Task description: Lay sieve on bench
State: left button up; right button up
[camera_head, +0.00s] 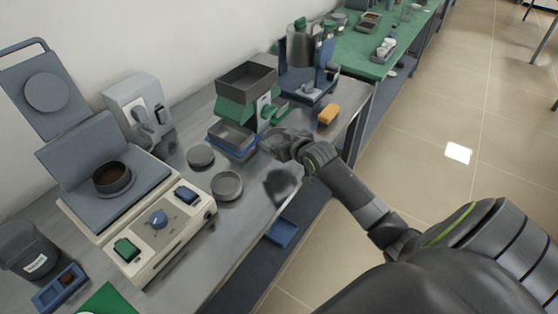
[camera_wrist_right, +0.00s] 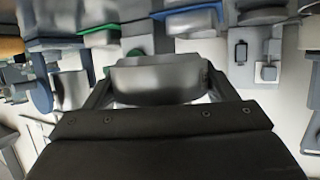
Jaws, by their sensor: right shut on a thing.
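My right gripper (camera_head: 288,147) is over the bench's front edge, beside the blue-rimmed tray. In the right wrist view, its fingers (camera_wrist_right: 160,88) are shut on a grey metal piece with a curved wall, which I take to be the sieve (camera_wrist_right: 155,82). In the head view, the held piece is hard to tell apart from the gripper. A dark patch, seemingly a shadow, lies on the grey bench (camera_head: 240,215) below the gripper, so the sieve appears held above the surface. My left gripper is not in view.
Two round grey pans (camera_head: 227,186) (camera_head: 201,157) lie on the bench left of the gripper. A blue-rimmed tray (camera_head: 232,138) and green-grey apparatus (camera_head: 247,80) stand behind. An orange block (camera_head: 328,114) is to the right. A furnace unit (camera_head: 160,220) fills the left.

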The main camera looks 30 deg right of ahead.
jog(key=shift+f, duration=3.5)
jog(key=shift+f+b, duration=0.15)
jog(key=shift+b, duration=0.15)
jog(key=o, duration=1.4)
jog(key=p+v, duration=0.1)
jog(key=v, duration=1.1)
